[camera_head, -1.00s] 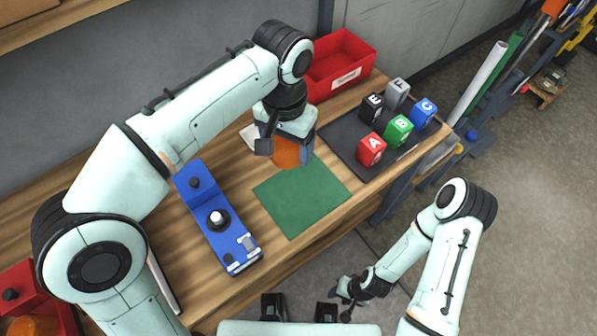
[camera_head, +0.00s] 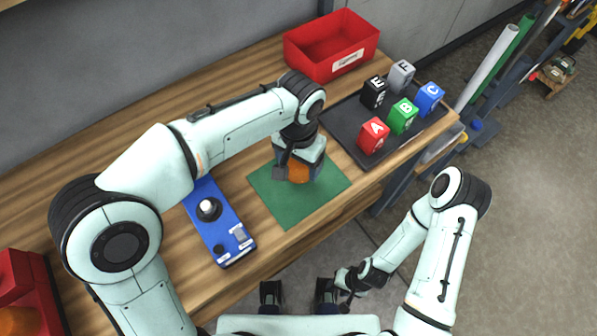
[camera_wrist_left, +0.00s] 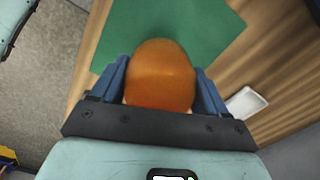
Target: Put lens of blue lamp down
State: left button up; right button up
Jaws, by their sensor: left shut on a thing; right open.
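The lens (camera_head: 299,172) is an orange dome. My left gripper (camera_head: 300,165) is shut on it over the green mat (camera_head: 271,205). In the left wrist view the lens (camera_wrist_left: 161,76) sits between the two blue fingers of my left gripper (camera_wrist_left: 163,85), with the mat (camera_wrist_left: 165,22) behind it. I cannot tell whether the lens touches the mat. The blue lamp base (camera_head: 232,229) lies on the table left of the mat, with a bulb (camera_head: 208,207) showing on top; its far end is hidden by my left arm. My right gripper (camera_head: 346,288) is open, low beyond the table's front edge.
A dark tray (camera_head: 352,147) with several lettered cubes stands right of the mat. A red bin (camera_head: 328,60) is at the back. Another red lamp base (camera_head: 35,290) is at the far left.

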aim_at(299, 173)
pick_arm(q)
jog(key=shift+f+b, duration=0.3)
jog(key=shift+f, duration=2)
jog(key=shift+f, duration=0.4)
jog(key=o, duration=1)
jog(key=shift+o, duration=0.2)
jog(key=shift+r, duration=0.3)
notch_tip(299, 173, up, 12)
jog(key=shift+r+p, duration=0.15)
jog(key=shift+p, duration=0.9)
